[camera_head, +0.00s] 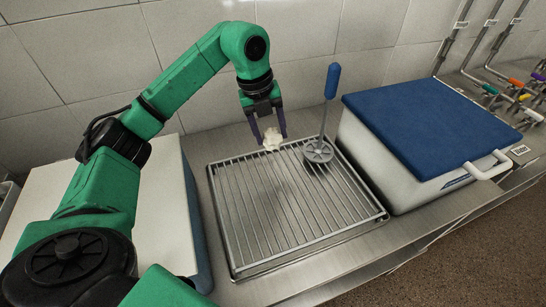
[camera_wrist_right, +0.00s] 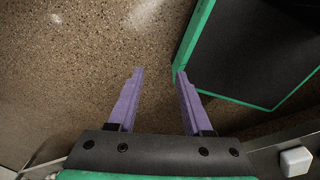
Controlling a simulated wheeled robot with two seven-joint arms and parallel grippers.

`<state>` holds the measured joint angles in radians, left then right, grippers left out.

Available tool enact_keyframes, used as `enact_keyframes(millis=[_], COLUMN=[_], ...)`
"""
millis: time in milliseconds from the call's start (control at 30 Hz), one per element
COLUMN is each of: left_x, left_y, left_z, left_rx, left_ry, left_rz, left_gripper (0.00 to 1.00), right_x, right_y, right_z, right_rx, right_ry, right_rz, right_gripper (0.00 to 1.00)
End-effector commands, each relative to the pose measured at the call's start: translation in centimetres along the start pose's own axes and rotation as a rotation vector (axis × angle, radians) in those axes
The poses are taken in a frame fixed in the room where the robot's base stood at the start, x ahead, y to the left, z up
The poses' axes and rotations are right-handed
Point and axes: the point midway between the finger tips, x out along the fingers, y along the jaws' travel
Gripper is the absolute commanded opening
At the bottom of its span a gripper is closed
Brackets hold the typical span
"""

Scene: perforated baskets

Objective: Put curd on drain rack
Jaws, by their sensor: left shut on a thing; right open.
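A white lump of curd (camera_head: 272,139) is between the fingers of my left gripper (camera_head: 270,138), at the back edge of the drain rack. My left gripper is shut on it and points down. The metal drain rack (camera_head: 262,205) has parallel bars and lies in a frame set in the steel counter. From this angle I cannot tell whether the curd touches the bars. My right gripper (camera_wrist_right: 158,78) shows only in the right wrist view; it is open and empty, above the speckled floor.
A perforated disc tool with a blue handle (camera_head: 331,82) stands on the rack's back right part. A white vat with a blue lid (camera_head: 428,120) stands to the right. A white box (camera_head: 150,215) is at left. The rack's middle and front are clear.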

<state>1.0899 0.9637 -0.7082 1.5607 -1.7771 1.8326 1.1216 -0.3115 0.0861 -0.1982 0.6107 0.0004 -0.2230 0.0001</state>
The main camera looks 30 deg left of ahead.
Motion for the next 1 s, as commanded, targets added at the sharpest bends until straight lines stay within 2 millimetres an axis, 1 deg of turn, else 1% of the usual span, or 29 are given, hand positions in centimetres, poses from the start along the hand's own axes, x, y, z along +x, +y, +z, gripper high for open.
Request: enact_keyframes(millis=[33, 100, 233, 333, 400, 700, 733, 767, 800, 1000], left_x=[1.4, 3.0, 5.0, 7.0, 7.8, 8.4, 8.3, 8.2, 8.2, 8.2], left_y=[0.4, 0.7, 1.0, 1.4, 1.6, 1.6, 1.6, 1.6, 1.6, 1.6], left_z=[-0.1, 0.0, 0.0, 0.0, 0.0, 0.0, 0.0, 0.0, 0.0, 0.0], left_rx=[-0.002, -0.001, 0.0, 0.0, 0.0, 0.001, 0.001, 0.001, 0.001, 0.001], left_ry=[0.004, 0.002, 0.002, 0.003, 0.001, -0.001, -0.001, -0.001, 0.0, 0.0], left_rz=[0.006, 0.002, 0.001, 0.002, 0.0, -0.001, -0.001, -0.001, -0.001, -0.001], left_gripper=[0.05, 0.05, 0.05, 0.05, 0.05, 0.05, 0.73, 0.85, 0.92, 0.92], right_x=[-0.4, -0.6, -0.9, -1.2, -1.3, -0.9, -1.0, -1.0, -1.0, -1.0], right_y=[0.1, 0.1, 0.1, 0.0, -0.1, -0.6, -0.6, -0.6, -0.6, -0.6], right_z=[-0.4, -1.0, -1.9, -2.0, -2.0, -1.7, -1.7, -1.7, -1.7, -1.5], right_rx=[0.0, 0.0, 0.0, 0.0, 0.001, 0.002, 0.002, 0.001, 0.001, 0.001], right_ry=[0.006, 0.016, 0.033, 0.034, 0.033, 0.028, 0.028, 0.028, 0.027, 0.025], right_rz=[0.001, 0.002, 0.002, 0.0, -0.002, -0.008, -0.008, -0.008, -0.008, -0.008], right_gripper=[0.5, 0.5, 0.5, 0.5, 0.5, 0.5, 0.5, 0.5, 0.5, 0.5])
